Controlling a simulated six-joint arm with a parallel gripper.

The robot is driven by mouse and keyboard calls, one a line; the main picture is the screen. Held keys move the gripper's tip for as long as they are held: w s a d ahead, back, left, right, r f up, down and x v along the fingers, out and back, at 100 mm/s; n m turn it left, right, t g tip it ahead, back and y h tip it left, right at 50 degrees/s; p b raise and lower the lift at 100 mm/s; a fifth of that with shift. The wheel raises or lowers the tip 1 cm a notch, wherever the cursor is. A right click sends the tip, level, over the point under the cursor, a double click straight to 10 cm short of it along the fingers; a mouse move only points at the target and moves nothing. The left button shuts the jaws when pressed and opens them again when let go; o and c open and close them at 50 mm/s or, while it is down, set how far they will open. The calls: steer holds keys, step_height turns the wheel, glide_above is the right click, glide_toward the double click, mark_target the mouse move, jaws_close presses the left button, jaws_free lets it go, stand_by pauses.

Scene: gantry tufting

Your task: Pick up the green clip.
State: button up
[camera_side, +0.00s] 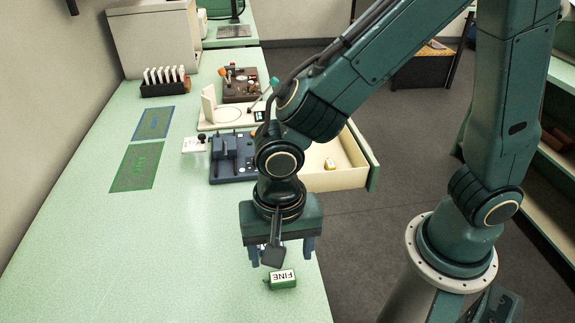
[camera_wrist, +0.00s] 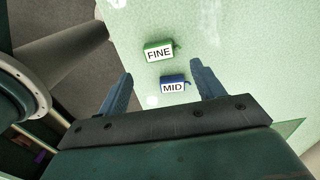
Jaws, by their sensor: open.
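The green clip (camera_side: 281,280), with a white label reading FINE, lies on the pale green bench near its front edge. In the wrist view the green clip (camera_wrist: 159,51) is just beyond the fingertips. My gripper (camera_side: 281,257) is open and points down above the bench, close to the green clip but not around it. In the wrist view my gripper (camera_wrist: 161,70) has its two fingers apart with nothing held. A blue clip (camera_wrist: 173,84) labelled MID lies on the bench, seen between the fingers; in the side view it is mostly hidden behind my gripper.
A green mat (camera_side: 137,167) and a blue mat (camera_side: 154,122) lie on the bench. A dark blue device (camera_side: 232,158) stands behind my arm, near an open drawer (camera_side: 340,180). A rack of white cards (camera_side: 164,84) is further back. The bench's left front is clear.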

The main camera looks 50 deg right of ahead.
mark_target(282, 275)
steer(key=shift+f, duration=0.3)
steer(key=shift+s+f, duration=0.1)
steer(key=shift+f, duration=2.5)
steer(key=c, duration=1.1)
steer(key=shift+o, duration=0.2)
steer(key=shift+a+r, duration=0.1)
step_height(282, 275, up, 20)
